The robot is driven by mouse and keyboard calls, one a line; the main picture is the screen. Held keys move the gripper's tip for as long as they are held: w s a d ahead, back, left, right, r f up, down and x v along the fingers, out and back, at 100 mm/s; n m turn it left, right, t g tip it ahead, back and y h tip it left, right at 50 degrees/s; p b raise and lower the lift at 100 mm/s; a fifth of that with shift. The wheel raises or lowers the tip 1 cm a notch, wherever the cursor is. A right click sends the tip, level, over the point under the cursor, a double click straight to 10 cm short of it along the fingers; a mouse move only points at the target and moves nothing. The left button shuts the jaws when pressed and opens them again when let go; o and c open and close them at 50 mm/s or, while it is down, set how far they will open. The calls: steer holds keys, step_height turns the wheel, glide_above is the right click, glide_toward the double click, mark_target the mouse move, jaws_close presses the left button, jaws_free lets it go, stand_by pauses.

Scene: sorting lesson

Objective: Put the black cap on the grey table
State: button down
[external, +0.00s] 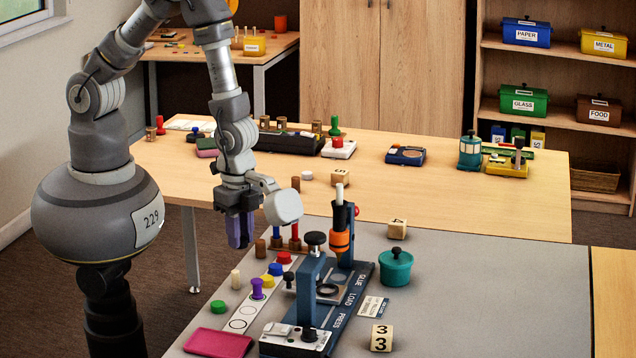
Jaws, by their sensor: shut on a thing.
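My gripper (240,238) is at the left of the external view, above the left edge of the grey table (480,305). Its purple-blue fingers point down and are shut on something. The held thing is hidden or too small to make out, so I cannot tell whether it is the black cap. No loose black cap shows clearly on the grey table.
A dark blue press (310,285) with a black knob stands mid-table. Near it are a teal pot (396,268), a purple peg (257,290), a magenta pad (218,343) and number blocks (381,338). The grey table's right side is clear. A wooden table (490,205) lies behind.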

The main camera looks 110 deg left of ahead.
steer(key=s+d+f+m+p, duration=0.1)
steer(key=s+d+f+m, duration=0.1)
steer(key=s+d+m, duration=0.45)
steer(key=s+d+f+m+p, duration=0.1)
steer(key=s+f+m+p, duration=0.2)
steer(key=s, duration=0.7)
steer(key=m+b, duration=0.1)
steer(key=b, duration=0.6)
glide_above(210, 320)
steer(key=shift+s+a+f, duration=0.15)
steer(key=shift+s+f, duration=0.05)
steer(key=shift+f, duration=0.5)
steer(key=shift+w+f, duration=0.2)
steer(key=shift+w, duration=0.05)
step_height(210, 320, down, 3)
steer(key=shift+f+b, duration=0.15)
steer(key=shift+b, duration=0.85)
